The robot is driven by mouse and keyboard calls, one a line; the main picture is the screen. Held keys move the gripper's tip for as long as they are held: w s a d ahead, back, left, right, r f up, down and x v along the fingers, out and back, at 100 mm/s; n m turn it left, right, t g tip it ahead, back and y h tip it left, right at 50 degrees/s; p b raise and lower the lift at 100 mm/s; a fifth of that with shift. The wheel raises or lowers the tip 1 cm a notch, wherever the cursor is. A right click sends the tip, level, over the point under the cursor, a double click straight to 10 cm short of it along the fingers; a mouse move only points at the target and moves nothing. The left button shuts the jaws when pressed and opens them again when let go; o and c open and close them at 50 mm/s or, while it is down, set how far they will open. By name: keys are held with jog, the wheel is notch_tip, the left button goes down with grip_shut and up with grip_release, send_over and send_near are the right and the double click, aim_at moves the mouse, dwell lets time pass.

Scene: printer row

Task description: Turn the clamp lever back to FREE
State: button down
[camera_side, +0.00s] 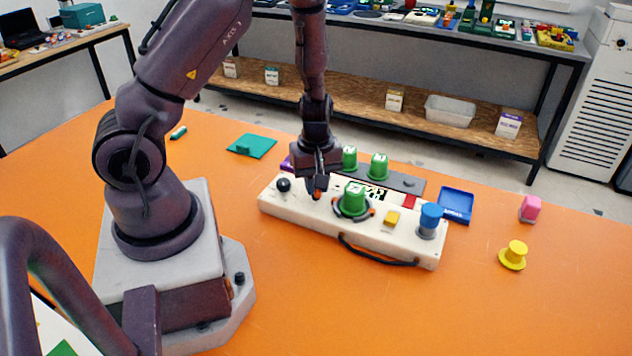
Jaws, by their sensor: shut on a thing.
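The cream panel box (395,243) lies on the orange table. My gripper (317,191) points down at the left part of its top, just right of a black ball knob (284,185). Its jaws are shut on a small orange-red piece (317,197), which looks like the clamp lever's handle. The fingers hide most of the lever, and I cannot read a FREE mark or tell the lever's angle.
A blue tray (456,203), pink block (530,208) and yellow knob (514,254) lie right.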

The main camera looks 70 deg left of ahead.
jog(key=shift+n, duration=0.5)
jog(key=c, duration=1.1)
grip_release()
jog(key=shift+r, duration=0.1)
notch_tip(320, 180, up, 13)
jog(key=shift+f, duration=0.1)
